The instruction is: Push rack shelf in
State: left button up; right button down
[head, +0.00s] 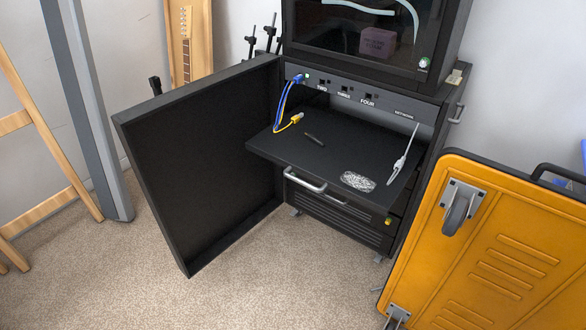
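The black rack shelf (335,147) is pulled out from the dark cabinet (440,92) and sticks out toward me. A grey bar handle (305,182) shows at its front edge, on the left part. On the shelf lie a small dark pen-like item (315,139), a crumpled silvery-white patch (358,181) and a white cable (402,160). A blue and yellow cable (281,110) hangs from the panel above onto the shelf's left side. Neither of my grippers is in view.
The black cabinet door (200,160) stands wide open to the left. An orange cart (490,250) with casters leans at the right, close to the cabinet. Wooden frame parts (40,120) and a grey post (90,110) stand at the far left. Carpet (270,270) in front is clear.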

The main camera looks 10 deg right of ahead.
aim_at(356, 162)
jog(key=i+j, duration=0.2)
jog(key=j, duration=0.15)
jog(key=i+j+z, duration=0.15)
jog(key=i+j, duration=0.3)
jog(key=j, duration=0.2)
jog(key=i+j+z, duration=0.1)
jog(key=j, duration=0.25)
jog(key=i, duration=0.1)
